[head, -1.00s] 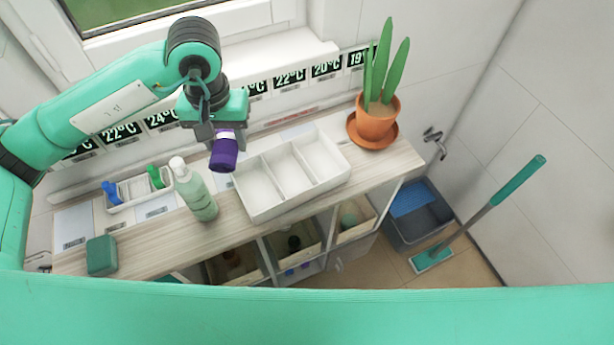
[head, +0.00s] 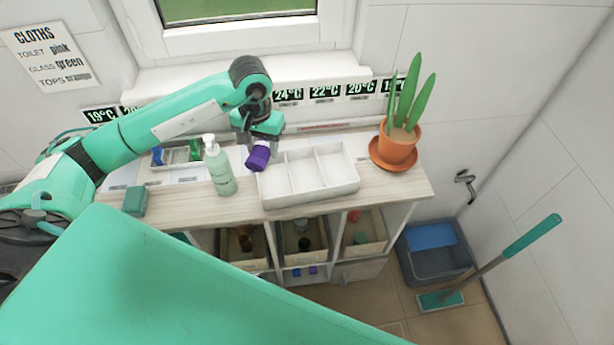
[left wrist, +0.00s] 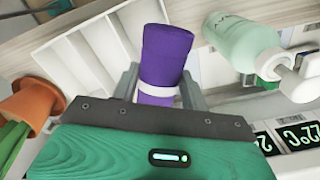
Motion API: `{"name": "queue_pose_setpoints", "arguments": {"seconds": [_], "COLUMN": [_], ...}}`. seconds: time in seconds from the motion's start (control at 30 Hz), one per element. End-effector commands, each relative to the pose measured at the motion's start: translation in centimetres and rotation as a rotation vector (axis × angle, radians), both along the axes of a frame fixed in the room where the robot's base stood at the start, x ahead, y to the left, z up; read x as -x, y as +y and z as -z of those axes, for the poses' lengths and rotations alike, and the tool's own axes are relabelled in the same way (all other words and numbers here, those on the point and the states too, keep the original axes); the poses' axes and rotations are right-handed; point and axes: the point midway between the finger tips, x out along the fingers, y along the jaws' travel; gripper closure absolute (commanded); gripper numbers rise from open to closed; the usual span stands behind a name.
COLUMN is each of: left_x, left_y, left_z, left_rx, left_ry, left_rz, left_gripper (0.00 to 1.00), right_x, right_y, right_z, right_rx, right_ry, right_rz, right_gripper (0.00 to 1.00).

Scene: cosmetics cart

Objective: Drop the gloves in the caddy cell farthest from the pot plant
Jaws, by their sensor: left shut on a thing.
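The gloves are a purple roll with a white band (left wrist: 165,60), and they also show in the head view (head: 257,159). My left gripper (head: 262,145) is shut on them, at the left end of the caddy. The white caddy (head: 312,196) has three cells in a row and stands on the cart top; its cells look empty. The pot plant (head: 399,140) stands in an orange pot and saucer right of the caddy, so the left cell is farthest from it. The caddy also shows in the left wrist view (left wrist: 85,62). My right gripper is not in view.
A green pump bottle (head: 219,168) stands just left of the caddy. A tray with blue and green items (head: 172,163) lies behind it, and a green box (head: 135,201) sits at the cart's left. A bucket (head: 433,251) and mop (head: 500,262) are on the floor at right.

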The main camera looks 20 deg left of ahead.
Motion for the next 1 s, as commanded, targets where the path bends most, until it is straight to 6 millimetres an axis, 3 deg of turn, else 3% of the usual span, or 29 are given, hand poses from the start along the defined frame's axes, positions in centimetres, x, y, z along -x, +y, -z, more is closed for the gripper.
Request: {"name": "queue_pose_setpoints", "arguments": {"seconds": [0.2, 0.6, 0.63, 0.73, 1.0], "left_x": [0.0, 0.0, 0.0, 0.0, 0.0], "left_y": [0.0, 0.0, 0.0, 0.0, 0.0], "left_z": [2.2, 2.7, 2.7, 2.7, 2.7], "left_rx": [0.0, 0.0, 0.0, 0.0, 0.0], "left_ry": [0.002, 0.0, 0.0, 0.0, 0.0], "left_rz": [0.0, 0.0, 0.0, 0.0, 0.0], "left_gripper": [0.78, 0.78, 0.51, 0.31, 0.3], "right_x": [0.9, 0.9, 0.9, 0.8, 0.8], "right_y": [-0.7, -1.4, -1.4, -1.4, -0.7], "right_z": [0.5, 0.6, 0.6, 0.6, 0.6], "right_rx": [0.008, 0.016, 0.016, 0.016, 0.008], "right_ry": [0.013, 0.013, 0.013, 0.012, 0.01], "right_rz": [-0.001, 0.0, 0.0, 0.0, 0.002], "right_gripper": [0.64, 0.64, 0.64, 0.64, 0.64]}}
